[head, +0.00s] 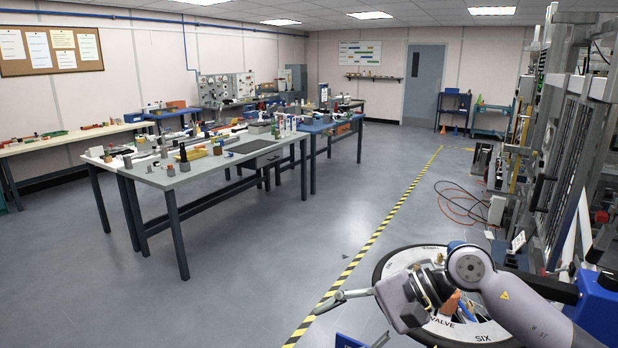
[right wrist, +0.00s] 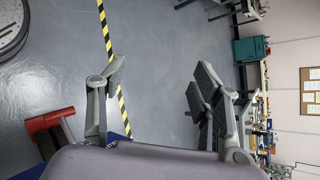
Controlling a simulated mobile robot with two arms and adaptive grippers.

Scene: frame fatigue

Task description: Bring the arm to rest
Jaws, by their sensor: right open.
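My right arm (head: 515,302) comes in from the lower right in the head view, bent at a grey joint. My right gripper (head: 347,318) points left, over the floor, in front of a round dial. In the right wrist view its two fingers stand wide apart with nothing between them, so the gripper (right wrist: 160,78) is open and empty. Only floor and the far room show beyond the fingers. My left gripper is not in view.
A dark-rimmed round dial lettered VALVE and SIX (head: 475,337) lies behind my right arm. A machine rack (head: 565,150) stands at the right. A yellow-black floor stripe (head: 380,235) runs along open floor. Cluttered workbenches (head: 215,165) stand at the left.

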